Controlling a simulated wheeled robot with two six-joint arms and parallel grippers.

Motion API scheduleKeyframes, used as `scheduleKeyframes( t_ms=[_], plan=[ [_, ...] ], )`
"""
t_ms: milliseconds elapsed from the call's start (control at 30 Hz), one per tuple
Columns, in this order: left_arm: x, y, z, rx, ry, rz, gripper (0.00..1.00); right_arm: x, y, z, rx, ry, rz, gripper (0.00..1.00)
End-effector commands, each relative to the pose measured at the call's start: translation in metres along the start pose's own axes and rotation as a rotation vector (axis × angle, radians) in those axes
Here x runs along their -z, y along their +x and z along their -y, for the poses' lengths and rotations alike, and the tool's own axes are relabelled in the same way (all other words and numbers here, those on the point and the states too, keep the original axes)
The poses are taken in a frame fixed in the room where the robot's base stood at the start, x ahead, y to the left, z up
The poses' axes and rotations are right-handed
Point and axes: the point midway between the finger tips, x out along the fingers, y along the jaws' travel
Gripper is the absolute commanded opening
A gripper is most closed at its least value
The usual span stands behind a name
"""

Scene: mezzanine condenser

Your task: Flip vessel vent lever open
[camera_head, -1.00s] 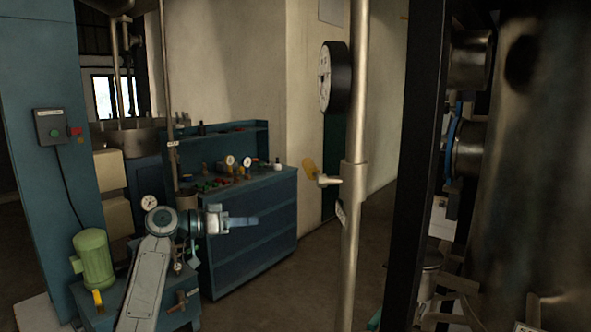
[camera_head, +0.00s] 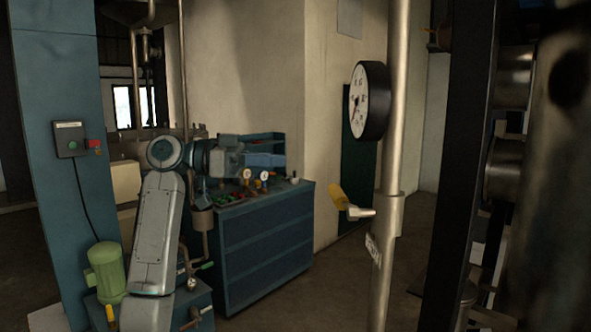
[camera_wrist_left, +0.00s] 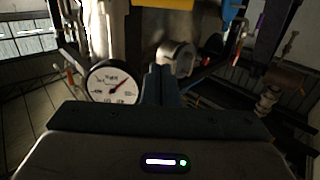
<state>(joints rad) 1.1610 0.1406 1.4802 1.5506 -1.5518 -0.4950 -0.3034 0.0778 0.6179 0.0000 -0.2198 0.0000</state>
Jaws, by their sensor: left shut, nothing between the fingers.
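A yellow-handled lever (camera_head: 340,198) sits on a short metal stub on the upright pale pipe (camera_head: 391,165), right of centre in the head view. Its yellow handle slants up and to the left. My left gripper (camera_head: 281,153) points right, to the left of the lever in the picture and higher, with a visible gap between them. Its fingers are shut and empty; they also show at the middle of the left wrist view (camera_wrist_left: 160,80). A yellow patch at the top of that view is cut off, and I cannot tell whether it is the lever. My right gripper does not show.
A round black-rimmed gauge (camera_head: 368,101) is on the pipe above the lever. A dark post (camera_head: 465,160) and a large metal vessel (camera_head: 555,200) stand at the right. Behind my left arm is a blue cabinet (camera_head: 268,240). A green motor (camera_head: 105,270) is at lower left.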

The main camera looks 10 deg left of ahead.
Motion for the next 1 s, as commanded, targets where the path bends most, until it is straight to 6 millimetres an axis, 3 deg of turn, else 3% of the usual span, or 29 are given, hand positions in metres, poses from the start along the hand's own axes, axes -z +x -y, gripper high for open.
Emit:
scheduleKeyframes(
  t_ms=[433,700,1000],
  plan=[
    [0.006,0.092,-0.001,-0.004,-0.003,-0.003,0.0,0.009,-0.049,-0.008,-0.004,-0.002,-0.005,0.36],
    [-0.029,0.098,0.0,0.001,-0.002,0.0,0.0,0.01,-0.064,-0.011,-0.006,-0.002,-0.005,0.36],
    [-0.039,0.1,0.0,0.001,0.0,0.0,0.0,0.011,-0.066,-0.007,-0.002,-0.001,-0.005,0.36]
  ],
)
